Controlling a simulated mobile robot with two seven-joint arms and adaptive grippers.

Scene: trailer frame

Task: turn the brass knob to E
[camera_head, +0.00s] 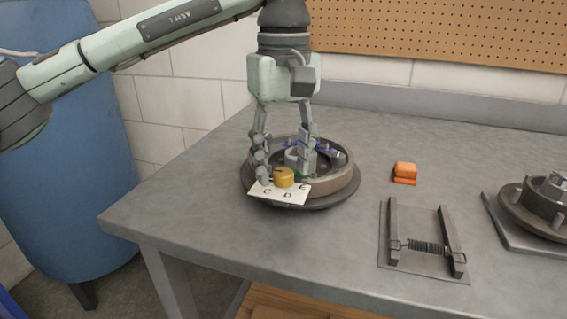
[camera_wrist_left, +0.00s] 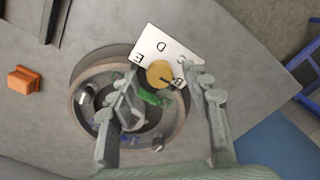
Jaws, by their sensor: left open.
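The brass knob (camera_head: 284,177) is a short yellow cylinder at the front rim of a round brown housing (camera_head: 345,182) on the bench. In the left wrist view the knob (camera_wrist_left: 159,73) has a dark line that appears to point toward B. My left gripper (camera_head: 283,172) points down, open, with one finger on each side of the knob; I cannot tell whether either finger touches it. The fingers hide part of the housing.
An orange block (camera_head: 405,171) lies right of the housing. A spring fixture with two bars (camera_head: 424,247) is at front right, and another round part (camera_head: 545,205) on a plate is at far right. A blue barrel (camera_head: 65,170) stands left of the bench.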

